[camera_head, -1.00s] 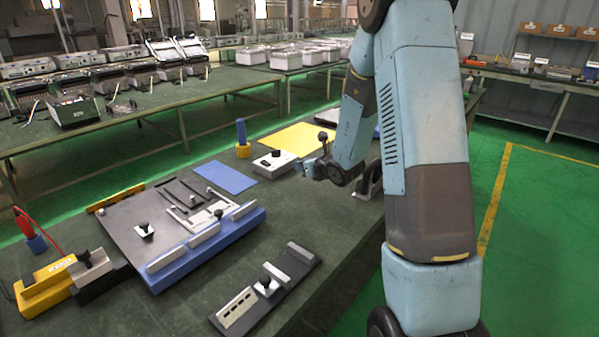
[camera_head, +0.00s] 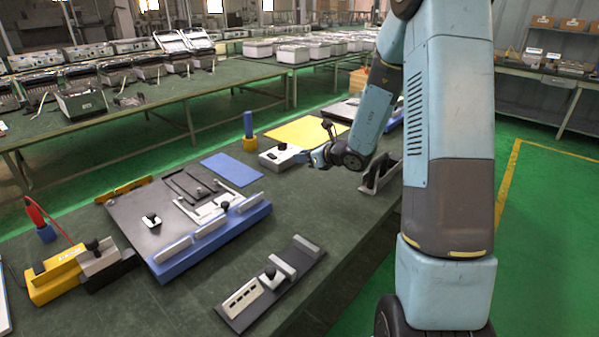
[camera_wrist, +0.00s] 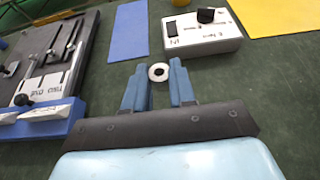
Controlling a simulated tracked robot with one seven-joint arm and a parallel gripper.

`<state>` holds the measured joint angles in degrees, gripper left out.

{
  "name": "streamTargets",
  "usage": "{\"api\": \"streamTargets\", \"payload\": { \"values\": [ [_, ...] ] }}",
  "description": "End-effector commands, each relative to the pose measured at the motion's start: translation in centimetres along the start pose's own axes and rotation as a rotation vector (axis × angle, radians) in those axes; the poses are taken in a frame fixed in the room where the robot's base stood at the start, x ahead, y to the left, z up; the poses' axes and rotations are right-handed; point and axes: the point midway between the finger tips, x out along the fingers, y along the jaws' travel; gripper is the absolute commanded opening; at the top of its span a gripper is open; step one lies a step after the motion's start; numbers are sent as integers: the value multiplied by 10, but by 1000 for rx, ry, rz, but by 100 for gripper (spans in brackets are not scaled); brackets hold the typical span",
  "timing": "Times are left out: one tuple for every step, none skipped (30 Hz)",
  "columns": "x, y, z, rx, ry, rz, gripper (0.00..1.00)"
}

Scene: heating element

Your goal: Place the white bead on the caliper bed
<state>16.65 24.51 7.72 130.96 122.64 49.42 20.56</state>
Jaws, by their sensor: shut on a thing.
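The white bead (camera_wrist: 152,73) is a small white ring with a dark hole. In the wrist view it sits between the tips of my gripper (camera_wrist: 158,70), which is shut on it. In the head view my gripper (camera_head: 303,159) is small beside the white box, and I cannot make out the bead there. The dark plate with pale blocks and a black knob (camera_head: 233,311), at the front of the bench, looks like the caliper bed. It is well to the front left of my gripper, and nothing hides it.
A white box with a black knob (camera_head: 272,160) stands just beyond my gripper. A large dark board (camera_head: 130,215) with a blue-edged fixture lies to the left. A blue mat (camera_head: 232,172), a yellow mat (camera_head: 310,130) and a dark upright holder (camera_head: 380,173) are nearby. Bare green bench lies between.

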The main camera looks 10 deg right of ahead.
Motion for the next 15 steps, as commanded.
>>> {"api": "streamTargets", "payload": {
  "values": [
    [10,-5,-2,1,0,1,0],
    [16,-8,-2,1,0,1,0],
    [22,-11,-5,3,1,1,0],
    [25,-13,-8,3,1,1,0],
    [29,-14,-10,2,1,1,0],
    [35,-16,-14,2,2,1,0],
    [39,-18,-17,2,1,1,0],
    [43,-20,-19,2,1,1,0],
    [48,-22,-22,3,1,1,0],
    [52,-24,-25,2,1,1,0],
    [55,-25,-27,2,1,1,0],
    [59,-27,-29,1,0,0,0],
    [62,-28,-31,1,0,0,0],
    [64,-29,-32,2,0,0,0],
    [66,-30,-34,2,0,0,0]
  ]
}}
